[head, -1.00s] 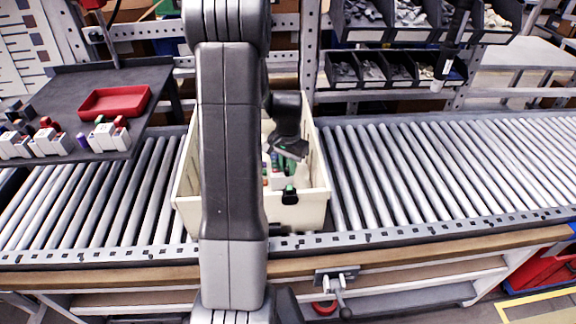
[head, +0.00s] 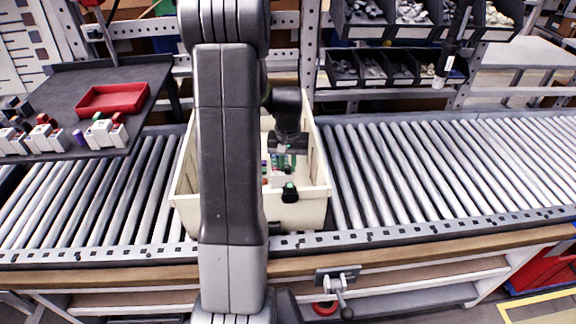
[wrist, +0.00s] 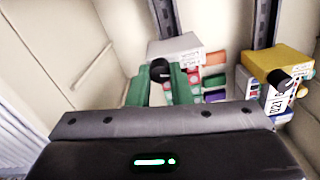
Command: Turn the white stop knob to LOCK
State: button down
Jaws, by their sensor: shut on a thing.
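In the wrist view, a white-grey block (wrist: 178,46) stands in the bin with a small black round knob (wrist: 160,68) on its near side. The green fingers of my gripper (wrist: 160,86) are shut on this knob, one on each side. The knob's markings and pointer are hidden or too small to read. In the head view, my gripper (head: 284,158) reaches down into the cream bin (head: 310,212), and the block there is mostly hidden.
A yellow-topped block (wrist: 275,60) with another black knob stands to the right in the wrist view. Bin walls rise close around my gripper. A red tray (head: 113,100) lies on a dark table at left. The roller conveyor (head: 450,170) is clear at right.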

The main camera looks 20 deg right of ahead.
aim_at(288, 167)
jog(key=n+b, duration=0.1)
jog(key=n, duration=1.1)
jog(key=shift+b, duration=0.35)
dwell(0.4)
jog(key=c, duration=1.3)
grip_release()
notch_tip(288, 167, up, 14)
jog(key=shift+f, duration=0.2)
